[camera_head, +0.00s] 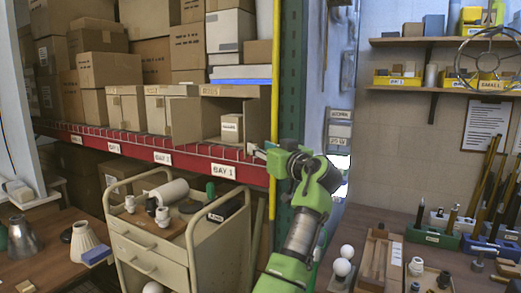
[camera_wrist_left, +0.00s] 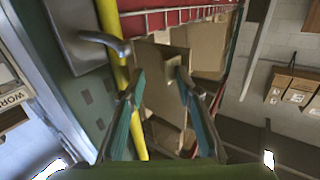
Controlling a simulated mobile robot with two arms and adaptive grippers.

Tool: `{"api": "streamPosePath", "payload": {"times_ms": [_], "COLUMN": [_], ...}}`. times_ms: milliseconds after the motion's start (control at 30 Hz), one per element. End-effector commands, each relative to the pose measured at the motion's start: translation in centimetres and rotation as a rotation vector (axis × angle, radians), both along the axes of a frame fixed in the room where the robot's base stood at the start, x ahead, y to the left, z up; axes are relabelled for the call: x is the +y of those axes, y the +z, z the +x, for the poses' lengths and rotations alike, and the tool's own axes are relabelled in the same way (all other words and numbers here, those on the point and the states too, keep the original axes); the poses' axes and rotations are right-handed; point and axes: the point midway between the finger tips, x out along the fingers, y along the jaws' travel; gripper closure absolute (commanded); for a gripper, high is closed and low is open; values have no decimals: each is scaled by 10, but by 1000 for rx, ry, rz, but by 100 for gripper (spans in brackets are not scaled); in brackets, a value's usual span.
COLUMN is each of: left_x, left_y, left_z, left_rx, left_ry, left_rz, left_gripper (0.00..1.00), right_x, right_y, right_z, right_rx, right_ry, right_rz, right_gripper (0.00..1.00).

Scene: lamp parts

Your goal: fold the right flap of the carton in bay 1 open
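The carton (camera_head: 257,113) in bay 1 stands on the shelf above the right-hand BAY 1 label (camera_head: 225,171). My right gripper is not in view.
A yellow post (camera_head: 275,100) and a green upright (camera_head: 292,90) stand close to my left gripper. The red shelf rail (camera_head: 190,160) runs below the cartons. A cream cart (camera_head: 165,245) stands below. More closed cartons (camera_head: 125,105) fill the left bays.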

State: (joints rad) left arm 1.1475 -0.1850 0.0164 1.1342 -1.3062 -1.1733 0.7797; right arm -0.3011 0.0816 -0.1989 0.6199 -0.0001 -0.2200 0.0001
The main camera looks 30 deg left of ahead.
Motion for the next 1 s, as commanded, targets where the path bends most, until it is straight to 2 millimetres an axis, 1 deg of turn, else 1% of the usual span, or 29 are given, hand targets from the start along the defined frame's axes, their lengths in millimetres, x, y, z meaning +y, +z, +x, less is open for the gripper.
{"api": "streamPosePath", "payload": {"times_ms": [33, 167, 633, 767, 1000], "left_x": [-2, -2, -5, -16, -46], "left_y": [7, 6, 5, 5, 5], "left_z": [3, 3, 2, -7, -36], "left_rx": [-11, -9, -8, -9, -9], "left_ry": [-16, -16, -16, -17, -8], "left_rz": [13, 12, 12, 11, 5], "left_gripper": [80, 80, 80, 80, 80], "right_x": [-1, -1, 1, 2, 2], "right_y": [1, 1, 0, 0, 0], "right_z": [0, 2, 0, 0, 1], "right_rx": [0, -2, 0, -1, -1], "right_ry": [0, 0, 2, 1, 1], "right_rz": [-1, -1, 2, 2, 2], "right_gripper": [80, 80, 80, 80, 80]}}
